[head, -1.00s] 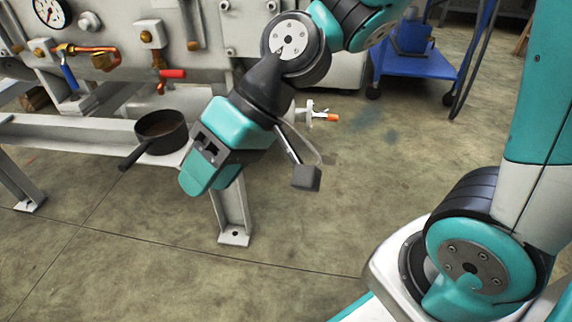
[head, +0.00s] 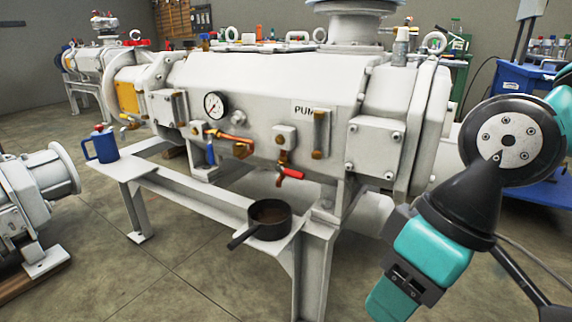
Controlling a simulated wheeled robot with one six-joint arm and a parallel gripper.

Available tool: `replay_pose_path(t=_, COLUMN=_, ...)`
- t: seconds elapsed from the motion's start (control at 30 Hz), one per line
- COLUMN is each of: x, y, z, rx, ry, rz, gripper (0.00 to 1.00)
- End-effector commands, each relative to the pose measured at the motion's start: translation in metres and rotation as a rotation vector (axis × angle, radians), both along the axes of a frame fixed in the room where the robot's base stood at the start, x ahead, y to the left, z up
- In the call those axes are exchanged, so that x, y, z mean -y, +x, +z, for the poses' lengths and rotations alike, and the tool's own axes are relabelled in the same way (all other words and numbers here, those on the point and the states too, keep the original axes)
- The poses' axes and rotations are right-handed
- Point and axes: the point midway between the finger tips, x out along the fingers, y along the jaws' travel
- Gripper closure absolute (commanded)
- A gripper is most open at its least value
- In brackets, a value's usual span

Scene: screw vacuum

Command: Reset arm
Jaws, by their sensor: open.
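My gripper (head: 415,268), teal and black, hangs at the lower right of the head view, tilted down to the left. Its jaws are open and I see nothing held in them. Its lower end is close to the bottom edge of the picture. The round dark wrist joint (head: 508,140) is above it. The gripper appears to the right of the pump stand's front leg, apart from the pan.
A large white screw pump (head: 270,85) fills the middle. A dark pan (head: 269,221) sits on the stand's beam, below a red-handled valve (head: 290,174). A blue jug (head: 102,146) stands at the beam's left end.

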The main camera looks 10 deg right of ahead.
Motion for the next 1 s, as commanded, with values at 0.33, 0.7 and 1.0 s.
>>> replay_pose_path(t=0.33, x=0.0, y=0.0, z=0.147, rx=0.001, ry=0.001, rz=0.0, gripper=0.57)
replay_pose_path(t=0.7, x=0.0, y=0.0, z=0.285, rx=0.001, ry=0.001, rz=0.0, gripper=0.57)
replay_pose_path(t=1.0, x=0.0, y=0.0, z=0.394, rx=0.001, ry=0.001, rz=0.0, gripper=0.57)
